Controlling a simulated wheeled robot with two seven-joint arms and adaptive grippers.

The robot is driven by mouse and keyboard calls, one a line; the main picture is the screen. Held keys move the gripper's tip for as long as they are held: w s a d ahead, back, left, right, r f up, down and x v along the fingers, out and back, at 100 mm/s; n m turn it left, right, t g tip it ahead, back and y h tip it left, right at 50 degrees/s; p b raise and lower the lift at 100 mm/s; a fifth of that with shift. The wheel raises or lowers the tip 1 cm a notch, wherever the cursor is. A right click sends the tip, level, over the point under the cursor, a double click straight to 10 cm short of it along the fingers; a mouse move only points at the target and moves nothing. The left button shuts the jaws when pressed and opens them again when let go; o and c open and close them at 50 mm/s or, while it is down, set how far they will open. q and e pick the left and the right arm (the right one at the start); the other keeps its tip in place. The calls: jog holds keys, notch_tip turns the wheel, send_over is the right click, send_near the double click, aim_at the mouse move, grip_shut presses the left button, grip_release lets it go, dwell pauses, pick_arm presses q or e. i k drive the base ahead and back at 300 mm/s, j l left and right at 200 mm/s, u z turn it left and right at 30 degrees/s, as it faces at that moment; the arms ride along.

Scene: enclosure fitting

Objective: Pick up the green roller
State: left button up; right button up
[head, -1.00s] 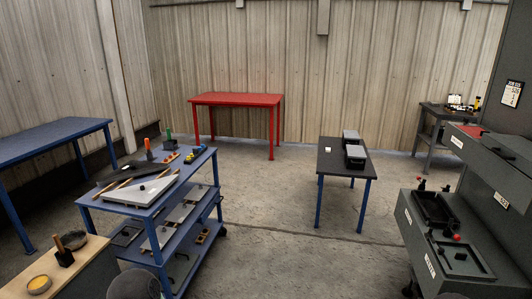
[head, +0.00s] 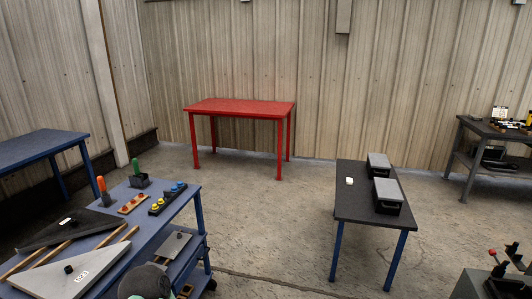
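A green, handle-like upright thing (head: 135,165) stands in a small black holder (head: 138,181) on the blue cart (head: 172,202), at the cart's far edge in the head view. It may be the green roller; only its upper part shows and it is too small to tell. A similar orange upright thing (head: 101,186) stands to its left and nearer. No gripper fingers show in the head view. A dark rounded part of mine shows at the bottom edge, in front of the cart.
The cart also carries a wooden block with red knobs (head: 133,204), a black strip with yellow and blue knobs (head: 167,198) and grey panels (head: 75,272). A red table (head: 239,106) stands behind. A dark table (head: 352,205) with grey-lidded boxes stands right. Floor between is clear.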

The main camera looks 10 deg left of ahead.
aim_at(135, 162)
jog(key=i+l+u, duration=0.1)
jog(key=i+u, duration=0.3)
jog(key=i+l+u, duration=0.35)
jog(key=i, duration=0.15)
jog(key=i+l+u, duration=0.2)
jog(key=i+u, duration=0.2)
jog(key=i+l+u, duration=0.4)
jog(key=l, duration=0.1)
